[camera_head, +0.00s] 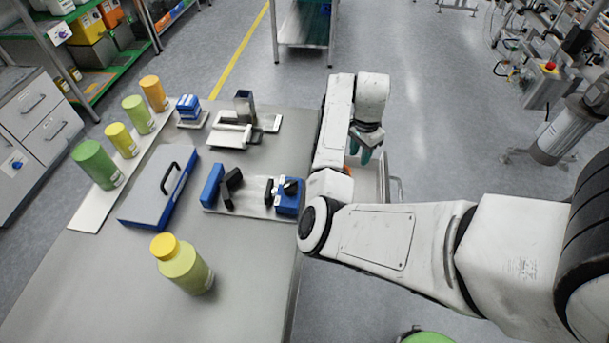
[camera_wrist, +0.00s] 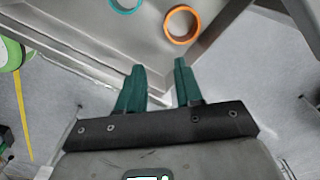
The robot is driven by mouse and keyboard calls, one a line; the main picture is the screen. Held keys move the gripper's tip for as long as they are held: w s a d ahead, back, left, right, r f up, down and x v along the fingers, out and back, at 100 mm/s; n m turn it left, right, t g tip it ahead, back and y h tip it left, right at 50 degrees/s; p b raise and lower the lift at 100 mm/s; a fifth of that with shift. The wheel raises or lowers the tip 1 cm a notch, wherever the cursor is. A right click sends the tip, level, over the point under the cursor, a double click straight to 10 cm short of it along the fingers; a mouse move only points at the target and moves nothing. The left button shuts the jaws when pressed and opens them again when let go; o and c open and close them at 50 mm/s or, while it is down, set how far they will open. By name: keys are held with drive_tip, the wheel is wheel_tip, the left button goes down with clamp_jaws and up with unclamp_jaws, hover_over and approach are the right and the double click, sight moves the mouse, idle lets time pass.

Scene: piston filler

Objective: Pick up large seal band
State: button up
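An orange ring-shaped band (camera_wrist: 168,29) lies on a grey metal tray surface (camera_wrist: 90,40) in the wrist view. A teal ring-shaped band (camera_wrist: 123,9) lies to its left, cut off by the top edge of the picture. I cannot tell from these frames which one is the large seal band. My gripper (camera_wrist: 159,64) is open and empty, its two dark teal fingers apart and pointing toward the bands. The orange band is beyond the right fingertip, not touched. In the head view my gripper (camera_head: 361,152) hangs just right of the table, partly hidden by my arm.
A grey table (camera_head: 90,275) fills the left, with a blue case (camera_head: 155,190), a yellow-capped bottle (camera_head: 188,268), several more bottles and blue-and-black parts on it. A metal cart (camera_head: 378,185) stands right of the table, mostly behind my arm. Open floor (camera_head: 430,110) lies to the right.

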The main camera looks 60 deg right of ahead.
drive_tip(key=f, duration=0.1)
drive_tip(key=w+f, duration=0.1)
drive_tip(key=f, duration=0.1)
drive_tip(key=a+f, duration=0.1)
drive_tip(key=f, duration=0.1)
drive_tip(key=shift+w+f, duration=0.1)
drive_tip(key=shift+w, duration=0.3)
drive_tip(key=shift+w+f+p, duration=0.15)
drive_tip(key=shift+f+p, duration=0.35)
drive_tip(key=shift+f, duration=2.25)
drive_tip(key=shift+c, duration=0.2)
clamp_jaws()
